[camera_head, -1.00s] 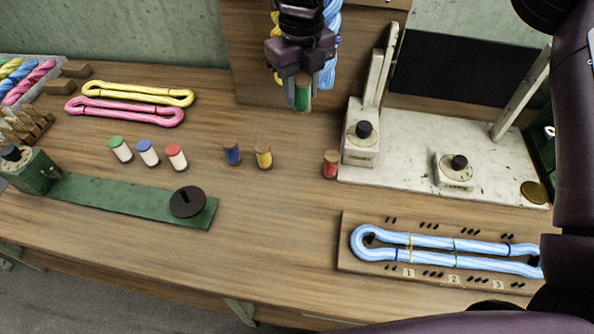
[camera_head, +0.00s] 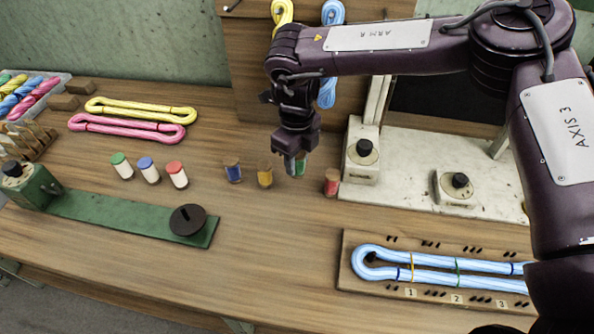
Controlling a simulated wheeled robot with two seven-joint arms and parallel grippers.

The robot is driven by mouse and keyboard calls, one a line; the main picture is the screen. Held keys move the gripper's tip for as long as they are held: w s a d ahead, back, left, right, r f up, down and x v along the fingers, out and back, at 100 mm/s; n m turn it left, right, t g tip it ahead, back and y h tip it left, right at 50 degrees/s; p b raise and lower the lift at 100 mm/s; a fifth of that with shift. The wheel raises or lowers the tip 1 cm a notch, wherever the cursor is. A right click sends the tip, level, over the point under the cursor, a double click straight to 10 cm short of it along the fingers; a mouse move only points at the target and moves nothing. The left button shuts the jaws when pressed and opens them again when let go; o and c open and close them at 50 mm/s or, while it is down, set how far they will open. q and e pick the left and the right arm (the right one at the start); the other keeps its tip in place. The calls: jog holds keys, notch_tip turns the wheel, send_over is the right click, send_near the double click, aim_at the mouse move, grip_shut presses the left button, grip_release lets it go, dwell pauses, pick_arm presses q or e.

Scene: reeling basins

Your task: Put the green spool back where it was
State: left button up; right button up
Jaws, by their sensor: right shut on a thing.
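My right gripper (camera_head: 294,164) points down and is shut on the green spool (camera_head: 301,168). The fingers hide most of the spool; a green strip shows at their right side. It is low over the table, between the yellow spool (camera_head: 264,176) and the red spool (camera_head: 331,183). I cannot tell whether its base touches the wood. The blue spool (camera_head: 233,172) stands left of the yellow one. My left gripper is not in view.
White-bodied spools with green, blue and red tops (camera_head: 148,170) stand farther left. A green bar with a black disc (camera_head: 188,220) lies at front left. The white stand base (camera_head: 408,190) is right of the red spool. A board with a light-blue skein (camera_head: 435,268) lies at front right.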

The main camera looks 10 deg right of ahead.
aim_at(297, 175)
notch_tip(297, 175, down, 5)
jog(key=shift+r+p, duration=0.2)
jog(key=shift+p, duration=0.15)
jog(key=shift+f, duration=0.4)
jog(key=shift+f, duration=0.15)
jog(key=o, duration=1)
jog(key=shift+c, duration=0.2)
